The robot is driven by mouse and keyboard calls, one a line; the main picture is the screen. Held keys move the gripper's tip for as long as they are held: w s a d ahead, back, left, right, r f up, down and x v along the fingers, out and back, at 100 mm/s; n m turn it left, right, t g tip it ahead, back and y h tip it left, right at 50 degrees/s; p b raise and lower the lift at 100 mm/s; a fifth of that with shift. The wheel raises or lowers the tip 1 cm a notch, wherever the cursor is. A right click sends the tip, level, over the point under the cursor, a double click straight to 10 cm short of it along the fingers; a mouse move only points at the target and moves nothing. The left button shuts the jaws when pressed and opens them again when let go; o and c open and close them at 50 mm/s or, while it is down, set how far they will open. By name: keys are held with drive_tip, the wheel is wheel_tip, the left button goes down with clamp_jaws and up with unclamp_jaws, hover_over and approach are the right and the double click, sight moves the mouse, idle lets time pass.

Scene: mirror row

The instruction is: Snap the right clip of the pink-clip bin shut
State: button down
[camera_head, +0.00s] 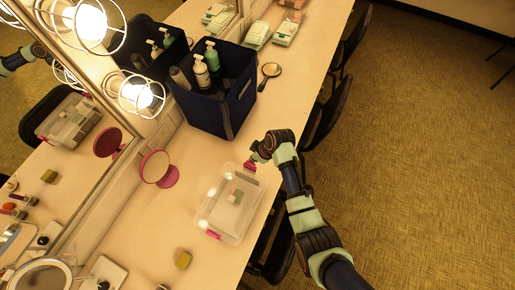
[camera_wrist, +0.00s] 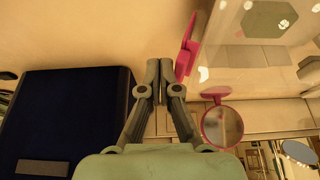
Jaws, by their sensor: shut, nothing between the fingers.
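The pink-clip bin (camera_head: 222,222) is a clear, lidded plastic box on the counter, with a few small pale blocks showing through it. One pink clip (camera_head: 213,235) is at its near end. The other pink clip (camera_head: 249,166) is at the far end, beside my gripper (camera_head: 254,158). In the wrist view this far clip (camera_wrist: 187,50) looks angled out from the bin wall; I cannot tell how far it is closed. My gripper (camera_wrist: 161,68) is shut and empty, its fingertips just left of the clip. I cannot tell whether they touch it.
A dark blue caddy (camera_head: 213,112) with bottles stands beyond the bin. A pink round mirror (camera_head: 156,168) stands left of the bin, and a hand mirror (camera_head: 270,71) lies right of the caddy. A yellowish sponge (camera_head: 183,260) lies nearby. Chairs line the counter's right edge.

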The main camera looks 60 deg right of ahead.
drive_tip(key=r+p, duration=0.1)
drive_tip(key=r, duration=0.1)
drive_tip(key=d+r+p, duration=0.1)
drive_tip(key=r+p, duration=0.1)
drive_tip(key=r, duration=0.1)
idle(0.6)
drive_tip(key=w+a+r+t+h, duration=0.1)
drive_tip(key=w+a+r+t, duration=0.1)
drive_tip(key=w+a+r, duration=0.65)
drive_tip(key=s+a+r+t+y, duration=0.1)
drive_tip(key=a+r+t, duration=0.5)
drive_tip(key=a+r, duration=1.7)
drive_tip(key=s+a, duration=0.1)
drive_tip(key=a, duration=0.3)
drive_tip(key=shift+s+a+r, duration=0.15)
drive_tip(key=shift+r, duration=0.05)
